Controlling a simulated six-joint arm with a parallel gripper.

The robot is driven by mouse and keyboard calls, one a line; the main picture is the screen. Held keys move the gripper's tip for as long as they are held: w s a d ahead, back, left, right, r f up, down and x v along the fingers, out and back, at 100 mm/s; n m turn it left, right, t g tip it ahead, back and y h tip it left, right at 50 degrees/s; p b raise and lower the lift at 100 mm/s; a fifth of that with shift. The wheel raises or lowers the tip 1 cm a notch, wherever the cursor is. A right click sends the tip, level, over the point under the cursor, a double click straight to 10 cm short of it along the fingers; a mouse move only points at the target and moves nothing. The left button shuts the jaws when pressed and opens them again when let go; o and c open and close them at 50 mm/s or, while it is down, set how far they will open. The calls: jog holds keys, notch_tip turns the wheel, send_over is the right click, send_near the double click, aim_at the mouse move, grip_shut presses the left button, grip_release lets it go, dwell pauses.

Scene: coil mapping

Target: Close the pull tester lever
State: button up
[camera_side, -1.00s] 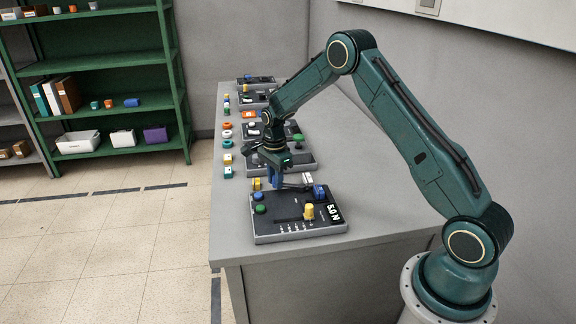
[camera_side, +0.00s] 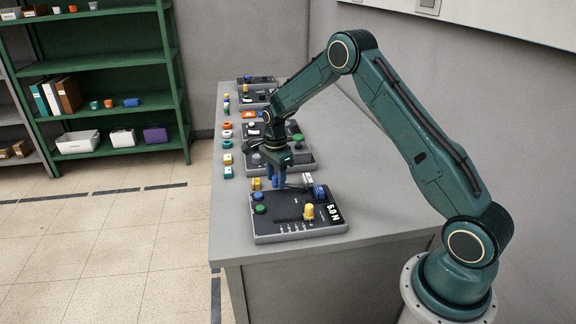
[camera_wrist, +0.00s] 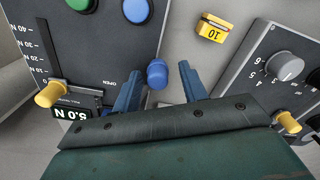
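The pull tester (camera_side: 290,230) is the dark, grey-edged box at the near end of the bench, with a "5.0 N" display (camera_side: 334,213) that also shows in the wrist view (camera_wrist: 72,114). Its lever's blue knob (camera_wrist: 157,73) shows in the wrist view by the printed "OPEN", at the tester's edge. My gripper (camera_side: 277,185) is above the tester's far edge. In the wrist view its two blue fingers (camera_wrist: 160,84) are apart, one on each side of the knob in the picture, with gaps visible.
A yellow block marked 10 (camera_wrist: 212,28) lies beside the tester. The tester carries a yellow knob (camera_side: 308,211), a blue part (camera_side: 320,192) and blue and green buttons. Another device with a grey dial (camera_wrist: 285,66) stands close behind. The bench front right is clear.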

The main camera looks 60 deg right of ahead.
notch_tip(320, 180, up, 14)
dwell(0.7)
jog(key=shift+a, duration=0.1)
dwell(0.5)
jog(key=s+a+r+n+t, duration=0.1)
jog(key=s+a+r+n, duration=0.4)
jog(key=s+r, duration=0.25)
jog(key=s+a+r+n+t, duration=0.2)
jog(key=s+a+r+n, duration=0.35)
jog(key=s+r, duration=0.2)
jog(key=s+a+f+n+t, duration=0.1)
jog(key=s+a+n, duration=0.1)
jog(key=s+n, duration=0.3)
jog(key=s+a+f+n+t, duration=0.1)
jog(key=s+a+n, duration=0.2)
jog(key=s, duration=1)
jog(key=n, duration=0.3)
jog(key=shift+s+t, duration=0.3)
jog(key=shift+s, duration=0.05)
jog(key=shift+f, duration=0.1)
